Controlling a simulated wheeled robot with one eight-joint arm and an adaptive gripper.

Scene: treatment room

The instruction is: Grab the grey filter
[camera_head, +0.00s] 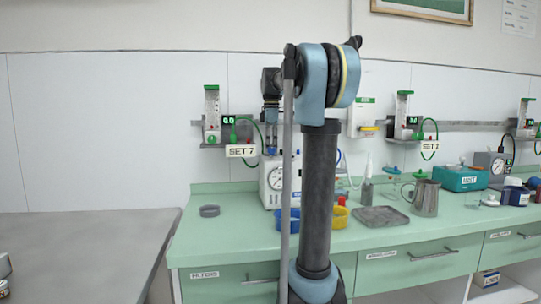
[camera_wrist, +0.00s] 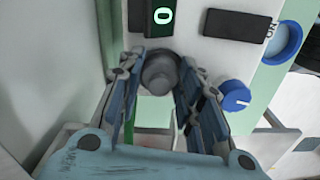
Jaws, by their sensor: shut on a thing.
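In the wrist view a grey, round, stepped part (camera_wrist: 158,76), which looks like the grey filter, sits between the fingers of my gripper (camera_wrist: 160,60). The gripper is shut on it, with one blue-grey finger on each side. The part is directly in front of a pale device panel (camera_wrist: 215,52); I cannot tell whether it is attached to it. In the head view my upright arm stands before the white gauge device (camera_head: 272,187) and covers part of it. The filter cannot be made out there.
A blue knob (camera_wrist: 234,95) sits close right of the fingers. On the green counter (camera_head: 225,235) are a grey round dish-like item (camera_head: 209,211), a yellow cup (camera_head: 338,217), a grey tray (camera_head: 381,216) and a metal jug (camera_head: 426,198). A grey table (camera_head: 85,245) stands at left.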

